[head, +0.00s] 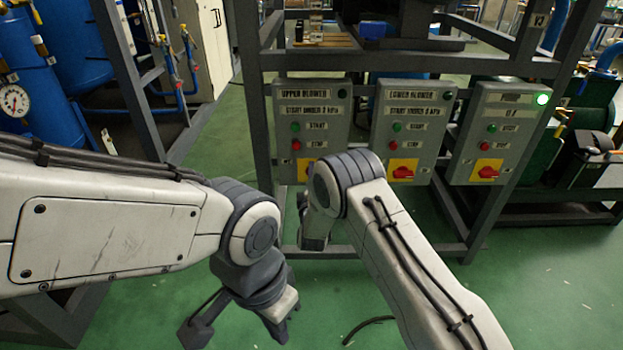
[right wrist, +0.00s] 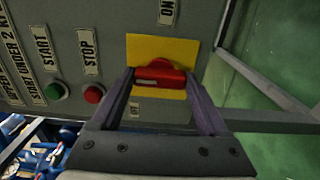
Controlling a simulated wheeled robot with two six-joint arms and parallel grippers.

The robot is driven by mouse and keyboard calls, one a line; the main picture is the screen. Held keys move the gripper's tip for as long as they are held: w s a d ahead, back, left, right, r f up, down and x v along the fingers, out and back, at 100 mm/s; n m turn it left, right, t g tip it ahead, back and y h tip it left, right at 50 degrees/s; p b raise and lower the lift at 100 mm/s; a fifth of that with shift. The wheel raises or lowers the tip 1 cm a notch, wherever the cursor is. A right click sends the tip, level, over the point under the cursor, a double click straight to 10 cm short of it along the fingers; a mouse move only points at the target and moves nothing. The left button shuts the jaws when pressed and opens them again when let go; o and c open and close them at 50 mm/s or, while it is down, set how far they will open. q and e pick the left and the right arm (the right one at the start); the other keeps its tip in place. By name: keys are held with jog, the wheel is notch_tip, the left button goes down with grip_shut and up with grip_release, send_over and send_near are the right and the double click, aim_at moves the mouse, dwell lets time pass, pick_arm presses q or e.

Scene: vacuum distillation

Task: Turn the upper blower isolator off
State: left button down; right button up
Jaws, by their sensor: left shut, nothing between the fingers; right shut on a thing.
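The upper blower box (head: 311,112) is a grey panel at the left of three, with a dark lamp, green start button and red stop button. In the head view, my right arm hides most of its isolator. In the right wrist view, the isolator's red handle (right wrist: 160,77) sits on a yellow plate (right wrist: 178,50), with an ON label above and an OFF label below left. My right gripper (right wrist: 158,90) is shut on the red handle, one finger on each side. My left gripper (head: 281,320) is shut and empty, low over the floor, away from the panels.
The lower blower box (head: 412,118) and a third box (head: 497,130) with a lit green lamp (head: 542,99) stand to the right, each with a red isolator on yellow. A grey frame (head: 252,90) carries the boxes. Blue tanks (head: 35,70) stand left. Green floor is open in front.

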jog(key=o, duration=1.2)
jog(key=shift+o, duration=0.2)
jog(key=shift+s, duration=0.1)
jog(key=s+p, duration=0.2)
jog(key=s, duration=0.8)
jog(key=shift+s, duration=0.2)
